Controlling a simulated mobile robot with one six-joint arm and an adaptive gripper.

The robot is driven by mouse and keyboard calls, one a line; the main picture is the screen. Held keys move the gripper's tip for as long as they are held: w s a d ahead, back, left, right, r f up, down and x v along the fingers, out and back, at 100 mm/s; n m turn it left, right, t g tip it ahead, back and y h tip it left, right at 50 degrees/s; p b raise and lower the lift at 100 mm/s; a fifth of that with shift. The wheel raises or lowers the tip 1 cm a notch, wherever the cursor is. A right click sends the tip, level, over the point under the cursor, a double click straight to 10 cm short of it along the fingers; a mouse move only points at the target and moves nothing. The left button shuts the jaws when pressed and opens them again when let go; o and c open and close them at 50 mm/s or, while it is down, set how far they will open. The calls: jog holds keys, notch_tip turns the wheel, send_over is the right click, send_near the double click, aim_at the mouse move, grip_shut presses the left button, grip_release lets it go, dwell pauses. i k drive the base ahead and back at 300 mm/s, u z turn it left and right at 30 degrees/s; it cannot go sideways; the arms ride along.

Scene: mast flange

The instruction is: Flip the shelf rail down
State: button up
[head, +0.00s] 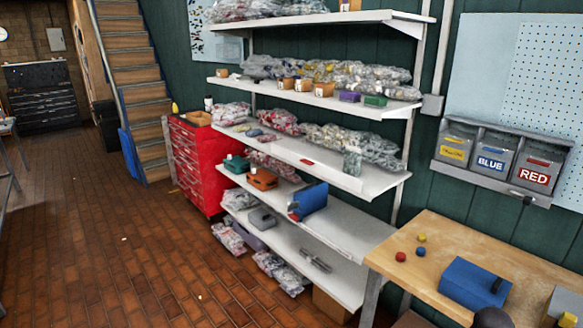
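A white wall shelving unit (384,183) with several levels stands in the middle of the head view. Pale front edges run along its boards, including the upper board (385,110) and the middle board (335,178). I cannot single out a separate flip rail or tell its angle at this size. My gripper is not clearly in view. A dark rounded shape (492,318) is cut off at the bottom edge, and I cannot tell what it is. Nothing visibly touches the shelves from the front.
Bagged parts (350,143) and small pots fill the shelves; a blue case (309,199) stands on a lower one. A wooden table (440,237) with a blue box (474,284) is at the right front. A red cabinet (195,165) stands left. The brick floor (130,250) is mostly clear.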

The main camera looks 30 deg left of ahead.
aim_at(349, 181)
jog(key=u, duration=0.95)
jog(key=k, duration=0.95)
jog(key=z, duration=0.05)
jog(key=i, duration=0.9)
jog(key=u, duration=0.05)
